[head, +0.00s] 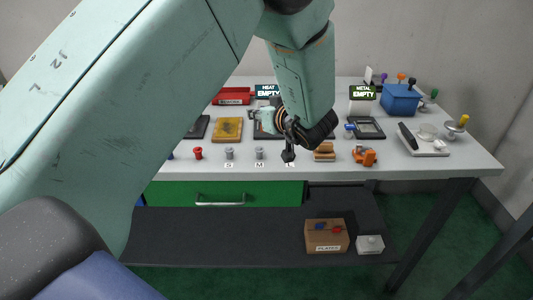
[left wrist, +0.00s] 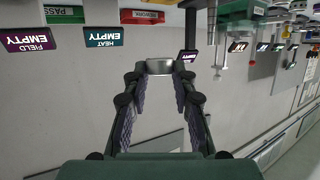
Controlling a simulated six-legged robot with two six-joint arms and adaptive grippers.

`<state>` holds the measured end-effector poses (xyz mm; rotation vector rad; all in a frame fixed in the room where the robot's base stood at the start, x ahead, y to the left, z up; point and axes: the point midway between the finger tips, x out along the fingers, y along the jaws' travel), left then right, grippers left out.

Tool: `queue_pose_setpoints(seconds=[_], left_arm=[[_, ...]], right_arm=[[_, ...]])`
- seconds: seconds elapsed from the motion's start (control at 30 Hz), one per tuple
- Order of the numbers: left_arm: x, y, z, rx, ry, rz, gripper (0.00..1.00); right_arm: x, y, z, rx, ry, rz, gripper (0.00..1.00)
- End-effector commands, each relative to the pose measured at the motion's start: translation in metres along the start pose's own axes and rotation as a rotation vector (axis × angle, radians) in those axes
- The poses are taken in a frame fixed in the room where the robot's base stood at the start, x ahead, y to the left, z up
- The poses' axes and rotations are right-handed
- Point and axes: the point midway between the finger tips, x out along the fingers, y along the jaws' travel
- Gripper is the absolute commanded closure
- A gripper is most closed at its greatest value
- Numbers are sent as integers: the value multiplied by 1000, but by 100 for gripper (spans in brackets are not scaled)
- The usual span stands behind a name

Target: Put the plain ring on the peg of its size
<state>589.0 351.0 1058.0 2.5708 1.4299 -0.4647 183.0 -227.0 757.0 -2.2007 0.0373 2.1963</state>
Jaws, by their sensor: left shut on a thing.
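My left gripper (head: 288,153) comes down from above, in front of the back part of the table, close to the label L. In the left wrist view its two fingers (left wrist: 160,68) are shut on a plain grey metal ring (left wrist: 160,66) at their tips. I cannot make out the ring in the head view. Two grey pegs, the S peg (head: 229,153) and the M peg (head: 259,153), stand upright at the front of the table, left of the gripper. My right gripper is not in view.
A red peg-like piece (head: 198,153) stands left of S. A brown block (head: 324,152) and an orange clamp-like part (head: 364,156) lie to the right. A yellow plate (head: 227,130), a blue box (head: 400,100) and a white scale-like tray (head: 424,140) stand farther back or right.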

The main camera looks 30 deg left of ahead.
Motion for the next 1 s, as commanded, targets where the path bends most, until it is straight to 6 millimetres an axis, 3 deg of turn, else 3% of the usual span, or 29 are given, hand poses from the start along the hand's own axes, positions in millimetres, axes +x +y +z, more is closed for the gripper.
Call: queue_pose_setpoints(seconds=[0.13,0.4,0.63,0.8,1.0], left_arm=[[6,-2,10,2,-3,-4,100],[25,-1,52,1,-2,-4,100],[29,0,67,0,-2,-3,100],[36,0,90,1,-1,-1,100],[36,1,94,-1,0,1,100]], right_arm=[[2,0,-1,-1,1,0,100],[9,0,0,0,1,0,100],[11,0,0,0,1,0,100],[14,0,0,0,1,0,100],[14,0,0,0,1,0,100]])
